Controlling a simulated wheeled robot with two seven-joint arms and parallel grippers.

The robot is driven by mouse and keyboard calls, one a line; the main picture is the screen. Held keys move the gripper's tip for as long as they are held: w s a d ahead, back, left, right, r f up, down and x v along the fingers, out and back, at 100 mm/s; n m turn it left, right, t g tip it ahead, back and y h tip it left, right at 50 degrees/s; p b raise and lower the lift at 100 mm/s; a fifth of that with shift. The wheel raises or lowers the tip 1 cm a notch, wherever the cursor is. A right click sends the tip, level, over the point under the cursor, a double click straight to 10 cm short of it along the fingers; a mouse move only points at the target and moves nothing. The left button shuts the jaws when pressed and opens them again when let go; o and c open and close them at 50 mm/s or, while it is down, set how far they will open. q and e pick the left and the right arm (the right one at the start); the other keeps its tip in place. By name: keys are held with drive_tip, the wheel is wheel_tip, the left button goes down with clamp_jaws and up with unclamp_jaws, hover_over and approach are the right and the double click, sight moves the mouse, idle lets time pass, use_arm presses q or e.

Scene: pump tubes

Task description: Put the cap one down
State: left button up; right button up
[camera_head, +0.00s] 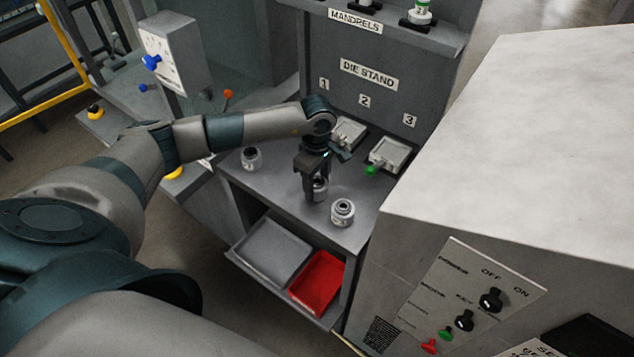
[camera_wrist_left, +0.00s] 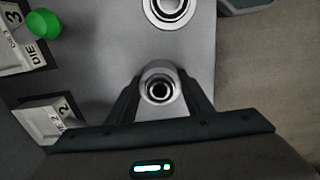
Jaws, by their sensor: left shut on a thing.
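My left gripper (camera_head: 315,188) reaches down over the grey bench and is shut on a small grey metal cap, cap one (camera_head: 321,189). In the left wrist view, this round cap (camera_wrist_left: 160,84) with a dark centre hole sits between the two fingers (camera_wrist_left: 160,98). It is at or close to the bench top; I cannot tell whether it touches. A similar metal part (camera_head: 342,212) stands to its right, nearer the bench's front, and shows cut off at the top of the wrist view (camera_wrist_left: 171,8). Another (camera_head: 251,158) stands at the left. My right gripper is not in view.
Dies 2 (camera_head: 348,132) and 3 (camera_head: 390,153) lie at the back of the bench, with a green knob (camera_head: 371,169) beside die 3. A grey tray (camera_head: 271,252) and a red tray (camera_head: 318,281) are below. A large cabinet (camera_head: 500,150) bounds the right.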

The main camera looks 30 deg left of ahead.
sight(317, 181)
use_arm(q)
drive_tip(key=shift+f, duration=0.1)
drive_tip(key=o, duration=1.3)
drive_tip(key=shift+r, duration=0.35)
wheel_tip(317, 181, up, 10)
drive_tip(key=b, duration=0.5)
drive_tip(key=shift+r, duration=0.8)
drive_tip(key=shift+o, duration=0.2)
